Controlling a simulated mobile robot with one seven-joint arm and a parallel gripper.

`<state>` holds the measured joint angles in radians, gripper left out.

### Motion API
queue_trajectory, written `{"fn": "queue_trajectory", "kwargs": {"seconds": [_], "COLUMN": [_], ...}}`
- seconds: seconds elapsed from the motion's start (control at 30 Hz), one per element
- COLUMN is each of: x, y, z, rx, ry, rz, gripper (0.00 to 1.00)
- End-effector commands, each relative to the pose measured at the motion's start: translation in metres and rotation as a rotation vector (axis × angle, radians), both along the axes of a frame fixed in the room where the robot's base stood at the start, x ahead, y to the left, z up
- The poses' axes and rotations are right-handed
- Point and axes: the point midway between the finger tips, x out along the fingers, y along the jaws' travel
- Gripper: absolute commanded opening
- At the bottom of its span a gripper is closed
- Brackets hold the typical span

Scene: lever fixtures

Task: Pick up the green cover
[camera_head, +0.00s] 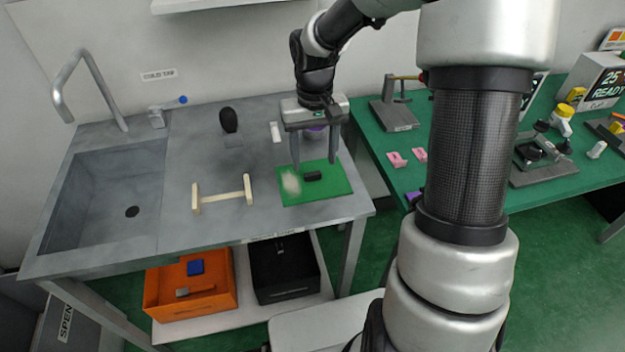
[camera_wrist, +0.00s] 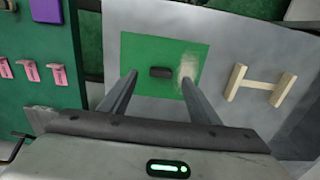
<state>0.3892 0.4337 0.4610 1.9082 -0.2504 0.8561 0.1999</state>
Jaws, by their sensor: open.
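The green cover (camera_head: 335,190) is a flat green square on the grey counter, near its right front corner. A small black block (camera_head: 312,176), like a handle, sits on its middle, with a pale smudge (camera_head: 291,182) to the left. My gripper (camera_head: 314,168) is open and points down over the cover, with its two fingers apart and nothing between them. In the wrist view the cover (camera_wrist: 135,52) lies beyond the fingertips (camera_wrist: 158,78), and the black block (camera_wrist: 160,72) shows between them. I cannot tell the exact height of the fingertips above the cover.
A cream wooden bar with end pieces (camera_head: 222,196) stands left of the cover. A sink (camera_head: 105,190) is at the far left. A black egg-shaped object (camera_head: 228,120) is behind. A green table (camera_head: 385,155) with pink pieces is at the right, across a gap.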

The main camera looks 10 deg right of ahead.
Motion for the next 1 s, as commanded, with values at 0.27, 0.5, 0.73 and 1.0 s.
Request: {"fn": "queue_trajectory", "kwargs": {"seconds": [0.27, 0.5, 0.73, 1.0], "x": [0.004, 0.004, 0.004, 0.005], "y": [0.003, 0.003, 0.003, 0.003], "z": [-0.034, -0.051, -0.051, -0.051], "rx": [0.002, 0.000, 0.000, 0.000], "ry": [0.003, 0.000, 0.000, -0.001], "rz": [0.000, 0.000, 0.000, 0.000], "gripper": [0.56, 0.56, 0.39, 0.10]}}
